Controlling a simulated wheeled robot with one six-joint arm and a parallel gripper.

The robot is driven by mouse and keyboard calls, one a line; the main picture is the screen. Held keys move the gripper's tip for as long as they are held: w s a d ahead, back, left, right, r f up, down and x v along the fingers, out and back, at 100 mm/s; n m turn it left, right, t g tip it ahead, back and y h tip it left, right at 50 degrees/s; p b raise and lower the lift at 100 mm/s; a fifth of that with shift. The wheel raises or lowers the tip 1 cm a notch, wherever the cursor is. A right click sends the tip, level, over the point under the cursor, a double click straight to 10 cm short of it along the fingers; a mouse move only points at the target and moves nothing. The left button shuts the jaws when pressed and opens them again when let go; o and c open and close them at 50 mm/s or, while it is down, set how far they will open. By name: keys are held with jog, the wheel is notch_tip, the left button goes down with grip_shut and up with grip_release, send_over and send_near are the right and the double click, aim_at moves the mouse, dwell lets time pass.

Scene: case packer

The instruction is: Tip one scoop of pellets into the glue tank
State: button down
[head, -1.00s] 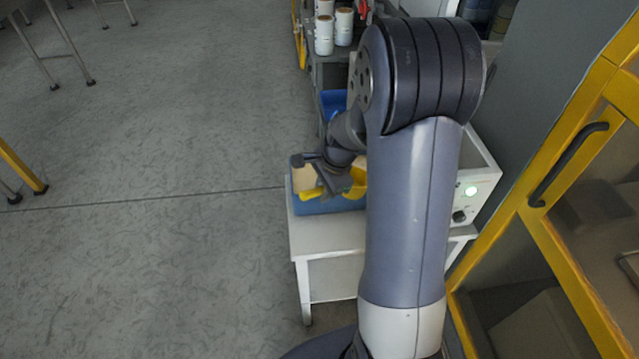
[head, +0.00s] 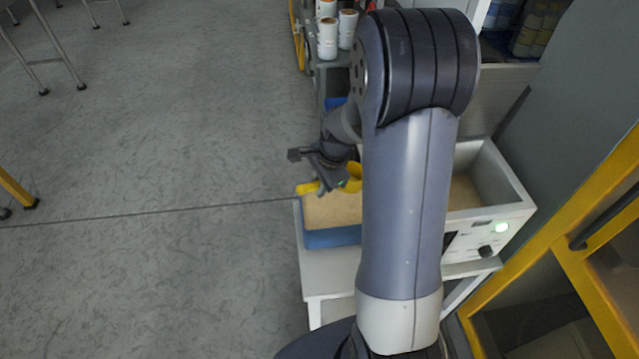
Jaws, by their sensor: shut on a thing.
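My gripper (head: 325,178) is shut on a yellow scoop (head: 353,178), over the far edge of a blue bin (head: 332,238) of tan pellets. The bin stands on a white stand. The glue tank (head: 508,215) is the white open-topped box to the right, behind my arm. It has a lit green lamp and a black knob on its front. Tan material shows inside it, and its left part is hidden.
Behind the bin is a grey shelf with white containers (head: 328,38). A yellow-framed guard door (head: 590,210) stands close on the right. A grey panel (head: 500,95) rises behind the tank.

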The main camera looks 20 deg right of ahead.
notch_tip(320, 180, down, 9)
jog(key=d+y+b, duration=0.1)
jog(key=y+b, duration=0.2)
jog(key=b, duration=0.5)
jog(key=shift+w+d+g, duration=0.15)
jog(key=shift+w+g, duration=0.05)
jog(key=shift+g, duration=0.1)
jog(key=shift+f+b, duration=0.4)
jog(key=shift+b, duration=0.1)
jog(key=shift+r, duration=0.15)
notch_tip(320, 180, up, 9)
jog(key=p, duration=0.7)
dwell(0.7)
